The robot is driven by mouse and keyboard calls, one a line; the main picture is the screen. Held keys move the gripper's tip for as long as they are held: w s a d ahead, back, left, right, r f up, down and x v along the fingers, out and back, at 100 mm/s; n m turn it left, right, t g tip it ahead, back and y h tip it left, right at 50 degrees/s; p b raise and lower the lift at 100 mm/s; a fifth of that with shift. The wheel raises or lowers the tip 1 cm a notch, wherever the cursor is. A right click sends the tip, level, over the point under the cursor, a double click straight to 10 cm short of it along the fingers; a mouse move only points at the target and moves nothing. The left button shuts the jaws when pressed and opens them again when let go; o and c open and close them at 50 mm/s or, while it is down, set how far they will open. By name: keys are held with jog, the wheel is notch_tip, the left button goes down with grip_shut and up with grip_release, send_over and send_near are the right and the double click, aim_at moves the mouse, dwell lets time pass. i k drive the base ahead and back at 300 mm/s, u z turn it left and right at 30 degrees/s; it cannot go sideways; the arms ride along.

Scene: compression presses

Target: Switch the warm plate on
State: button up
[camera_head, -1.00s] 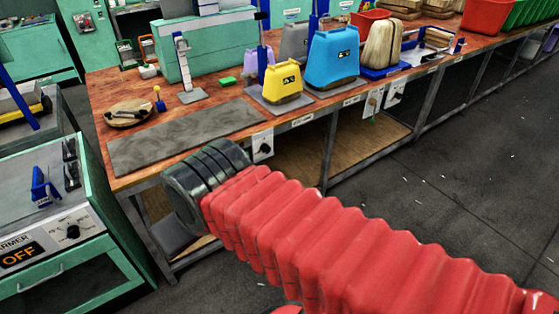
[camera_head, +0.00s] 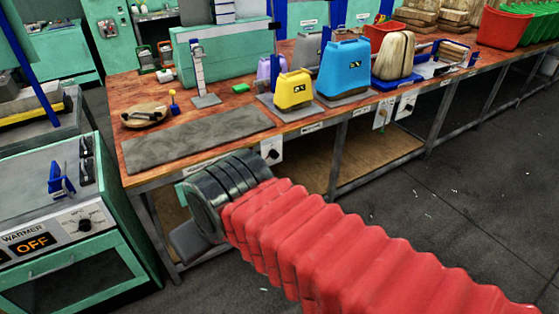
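A long grey flat plate (camera_head: 195,140) lies bare on the front left of the wooden bench. A white switch box with a dark knob (camera_head: 271,151) hangs on the bench's front edge near the plate's right end. At the left stands a green cabinet marked WARMER, with an OFF display (camera_head: 34,243) and a dark knob (camera_head: 85,225) on its front panel. My red-sleeved arm reaches in from the lower right, its dark end cuff in front of the bench edge, below the plate.
Yellow (camera_head: 293,92) and blue (camera_head: 343,70) presses stand on the wooden bench (camera_head: 240,98). More switch boxes (camera_head: 384,112) hang along its front edge. A blue-handled tool (camera_head: 60,180) is on the warmer's top. The dark floor (camera_head: 440,230) at right is clear.

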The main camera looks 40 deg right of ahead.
aim_at(274, 155)
jog(key=z, duration=0.45)
jog(key=i, duration=1)
